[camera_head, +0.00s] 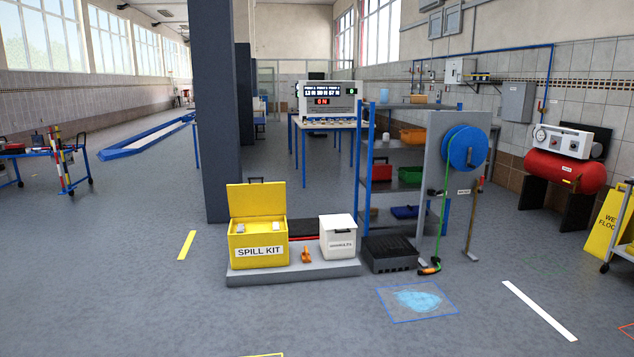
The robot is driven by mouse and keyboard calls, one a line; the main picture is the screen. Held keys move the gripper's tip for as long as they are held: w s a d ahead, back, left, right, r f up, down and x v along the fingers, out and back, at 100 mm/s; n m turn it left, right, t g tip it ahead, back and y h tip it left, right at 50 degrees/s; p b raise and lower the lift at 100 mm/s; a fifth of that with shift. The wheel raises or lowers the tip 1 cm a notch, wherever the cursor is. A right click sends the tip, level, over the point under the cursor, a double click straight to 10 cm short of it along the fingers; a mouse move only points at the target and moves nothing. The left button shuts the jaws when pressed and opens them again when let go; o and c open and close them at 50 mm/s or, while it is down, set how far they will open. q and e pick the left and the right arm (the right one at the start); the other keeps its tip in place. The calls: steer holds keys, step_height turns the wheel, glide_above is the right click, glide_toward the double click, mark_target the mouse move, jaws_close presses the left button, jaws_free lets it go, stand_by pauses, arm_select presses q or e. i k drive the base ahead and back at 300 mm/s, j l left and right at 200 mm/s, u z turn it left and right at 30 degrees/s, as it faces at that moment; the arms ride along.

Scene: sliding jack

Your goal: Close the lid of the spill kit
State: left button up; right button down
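The spill kit (259,247) is a yellow box with a white "SPILL KIT" label on its front. It stands on a low grey platform, left of the picture's middle. Its yellow lid (257,200) is open and stands upright at the back of the box. Pale items show inside at the left and right of the opening. Neither of my grippers is in view.
A white bin (338,237) and a small orange object (307,254) stand on the grey platform (300,271) beside the kit. A dark pillar (220,110) rises behind. A black crate (391,254) and a blue wet patch (417,300) lie to the right. The floor in front is mostly clear.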

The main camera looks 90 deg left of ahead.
mark_target(246, 199)
steer(key=u, duration=3.2)
steer(key=i+j, duration=0.1)
steer(key=i, duration=1.95)
steer(key=i+j, duration=0.1)
steer(key=i, duration=1.9)
